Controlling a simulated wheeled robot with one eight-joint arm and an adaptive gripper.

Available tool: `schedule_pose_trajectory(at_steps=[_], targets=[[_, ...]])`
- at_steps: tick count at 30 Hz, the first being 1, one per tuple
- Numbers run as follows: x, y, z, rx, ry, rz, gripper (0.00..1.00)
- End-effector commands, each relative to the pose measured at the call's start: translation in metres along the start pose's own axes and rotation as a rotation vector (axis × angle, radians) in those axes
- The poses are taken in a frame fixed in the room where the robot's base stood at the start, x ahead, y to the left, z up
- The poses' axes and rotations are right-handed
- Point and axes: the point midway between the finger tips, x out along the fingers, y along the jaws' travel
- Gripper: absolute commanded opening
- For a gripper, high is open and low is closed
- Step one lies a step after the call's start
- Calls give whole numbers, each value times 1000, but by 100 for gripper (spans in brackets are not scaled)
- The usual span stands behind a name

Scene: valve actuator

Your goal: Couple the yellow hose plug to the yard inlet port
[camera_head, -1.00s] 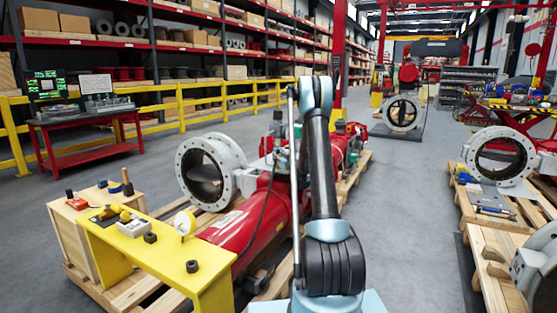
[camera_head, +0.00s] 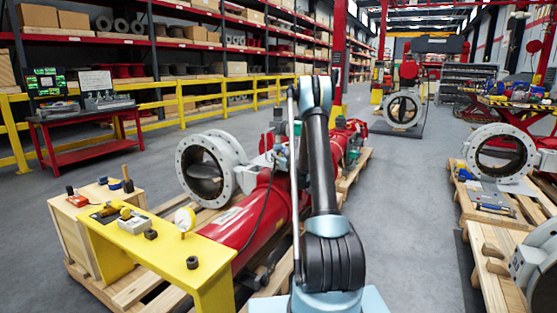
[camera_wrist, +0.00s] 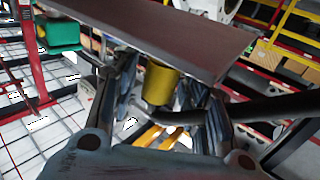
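In the wrist view a yellow cylinder, which looks like the yellow hose plug (camera_wrist: 161,82), sits between the dark fingers of my gripper (camera_wrist: 165,100). The fingers appear closed around it. A black hose (camera_wrist: 250,108) bends beneath it and runs off to the right. The plug's upper end is close under the edge of a brownish plate (camera_wrist: 165,32); I cannot tell whether they touch. I cannot make out the inlet port. In the head view my arm hides the gripper and plug. The red actuator (camera_head: 240,228) lies on a pallet, joined to a grey flanged valve (camera_head: 207,168).
A yellow bench (camera_head: 150,240) with a gauge (camera_head: 185,219) and small parts stands at the front left beside a wooden crate (camera_head: 70,238). More valves (camera_head: 500,152) rest on pallets at right. In the wrist view a green block (camera_wrist: 62,32) is at upper left. The right aisle floor is clear.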

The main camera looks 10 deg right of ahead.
Motion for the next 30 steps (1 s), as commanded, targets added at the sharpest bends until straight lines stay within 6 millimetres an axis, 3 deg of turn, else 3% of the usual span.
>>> schedule_pose_trajectory(at_steps=[9, 14, 30], targets=[[0, 0, 0, 0, 0, 0, 49], [-11, 0, 0, 0, 0, 1, 49], [-103, 0, 1, 0, -1, 1, 49]])
